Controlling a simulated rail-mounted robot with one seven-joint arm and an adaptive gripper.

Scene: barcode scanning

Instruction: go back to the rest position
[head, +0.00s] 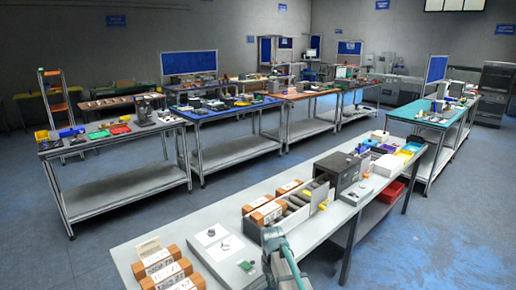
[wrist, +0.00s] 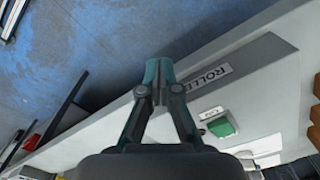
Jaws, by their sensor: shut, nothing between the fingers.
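My gripper (wrist: 159,82) is in the middle of the wrist view, with its fingers together and nothing between them. It hangs over the edge of a light grey surface that carries a label reading "ROLLE" (wrist: 211,78). The rest of the label is hidden or cut off. In the head view part of my arm (head: 280,262) shows at the bottom, over the near bench. My gripper's fingertips cannot be made out there.
Brown boxes with white labels (head: 160,262) stand on the near grey bench (head: 240,195), beside a dark machine (head: 337,170). A green button (wrist: 221,127) is close to the right of my gripper. Blue floor (wrist: 90,50) lies open beyond the edge.

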